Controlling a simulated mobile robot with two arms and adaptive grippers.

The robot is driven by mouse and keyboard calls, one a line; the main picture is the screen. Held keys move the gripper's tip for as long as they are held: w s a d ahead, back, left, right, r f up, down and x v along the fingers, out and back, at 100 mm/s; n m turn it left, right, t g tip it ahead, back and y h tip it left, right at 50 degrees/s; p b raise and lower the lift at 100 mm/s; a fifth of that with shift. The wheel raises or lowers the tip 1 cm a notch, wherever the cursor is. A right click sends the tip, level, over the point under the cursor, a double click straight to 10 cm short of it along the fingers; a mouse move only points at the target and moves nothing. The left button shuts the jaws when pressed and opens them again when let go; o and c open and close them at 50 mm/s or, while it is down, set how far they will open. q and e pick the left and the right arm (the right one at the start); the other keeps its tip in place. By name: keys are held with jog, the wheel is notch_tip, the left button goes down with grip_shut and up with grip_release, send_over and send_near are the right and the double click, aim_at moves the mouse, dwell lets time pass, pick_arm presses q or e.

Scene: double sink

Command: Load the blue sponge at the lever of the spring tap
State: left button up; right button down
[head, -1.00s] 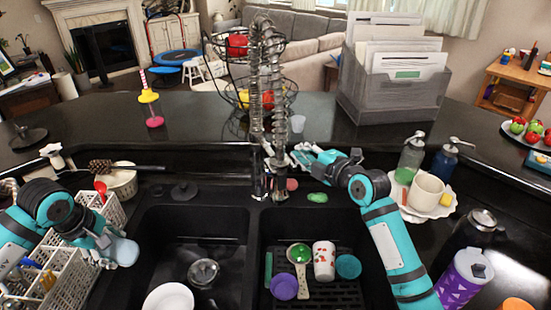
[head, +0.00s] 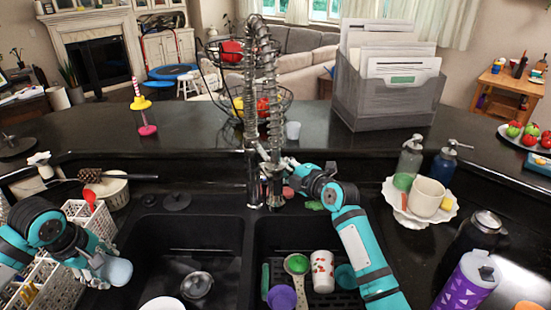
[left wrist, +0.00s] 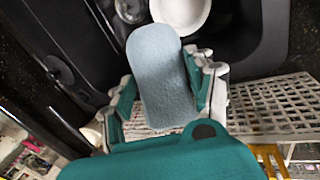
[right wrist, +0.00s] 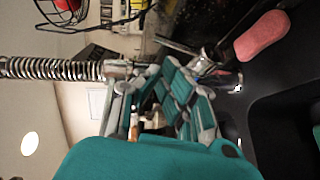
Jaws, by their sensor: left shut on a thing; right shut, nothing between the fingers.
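The light blue sponge (head: 117,271) is held over the white rack at the left of the sink. My left gripper (head: 106,265) is shut on it; in the left wrist view the sponge (left wrist: 162,75) sits between the fingers and sticks out past them. The spring tap (head: 270,90) rises behind the sink's divider. My right gripper (head: 290,170) is shut with nothing between its fingers, close beside the tap's lower part. In the right wrist view the fingers (right wrist: 165,85) are near the tap's coil (right wrist: 50,68). I cannot make out the lever clearly or tell whether the fingers touch it.
The right basin holds a patterned cup (head: 322,272), a purple bowl (head: 281,297) and a green spoon-like item. A metal strainer (head: 197,286) is in the left basin. A pink sponge (right wrist: 262,35) lies behind the sink.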

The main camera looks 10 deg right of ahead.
pick_arm(q)
jog(key=shift+r+p, duration=0.3)
jog(key=shift+r, duration=0.15)
pick_arm(e)
jog(key=shift+x, duration=1.9)
pick_arm(q)
jog(key=shift+f+b, duration=0.8)
jog(key=shift+b, duration=0.05)
jog(key=shift+s+f+b, duration=0.1)
jog(key=shift+f+b, duration=0.35)
pick_arm(e)
jog(key=shift+w+d+g, duration=0.2)
jog(key=shift+w+g, duration=0.2)
jog(key=shift+w, duration=0.15)
pick_arm(q)
jog(key=shift+a, duration=0.15)
jog(key=shift+r, duration=0.1)
pick_arm(e)
jog(key=shift+a, duration=0.1)
pick_arm(q)
jog(key=shift+s, duration=0.1)
pick_arm(e)
jog(key=shift+s, duration=0.1)
